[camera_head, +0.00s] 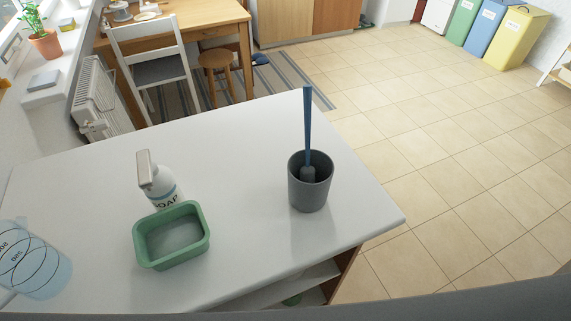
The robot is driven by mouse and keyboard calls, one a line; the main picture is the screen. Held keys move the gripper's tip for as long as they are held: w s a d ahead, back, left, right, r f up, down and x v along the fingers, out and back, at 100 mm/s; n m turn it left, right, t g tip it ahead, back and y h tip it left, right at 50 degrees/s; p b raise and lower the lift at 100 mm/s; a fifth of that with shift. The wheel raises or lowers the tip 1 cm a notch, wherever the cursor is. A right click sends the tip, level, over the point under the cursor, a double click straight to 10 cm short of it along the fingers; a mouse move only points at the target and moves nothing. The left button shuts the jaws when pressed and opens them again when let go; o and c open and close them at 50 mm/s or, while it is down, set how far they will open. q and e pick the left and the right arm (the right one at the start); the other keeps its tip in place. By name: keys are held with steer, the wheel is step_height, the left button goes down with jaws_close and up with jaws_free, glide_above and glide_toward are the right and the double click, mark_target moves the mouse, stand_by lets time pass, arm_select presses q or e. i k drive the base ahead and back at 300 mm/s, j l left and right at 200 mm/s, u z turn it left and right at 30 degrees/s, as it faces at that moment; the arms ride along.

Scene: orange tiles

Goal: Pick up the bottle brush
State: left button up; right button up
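The bottle brush (308,125) has a long blue handle and a dark grey head. It stands nearly upright inside a dark grey cup (308,195) on the right part of the white counter (245,150). The lower end of the brush is partly hidden by the cup's front wall. Neither of my grippers shows in the head view.
A soap bottle (163,186) stands behind a green tray (172,263) left of the cup. A clear jug with markings (35,262) is at the far left. The counter around the cup is clear; its right edge is close. A chair (160,72) stands behind.

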mark_target(307, 172)
steer(key=l+u, duration=0.3)
steer(key=k+l+u, duration=0.1)
steer(key=l+u, duration=0.15)
steer(key=l, duration=0.25)
steer(key=k+l+u, duration=0.1)
steer(key=l, duration=0.35)
steer(key=l+u, duration=0.15)
steer(key=l, duration=0.3)
steer(key=k+l, duration=0.1)
steer(key=l, duration=0.25)
steer(key=k+l, duration=0.1)
steer(key=l, duration=0.25)
steer(key=k+l, duration=0.1)
steer(key=l, duration=0.2)
steer(key=k+l, duration=0.1)
steer(key=l, duration=0.25)
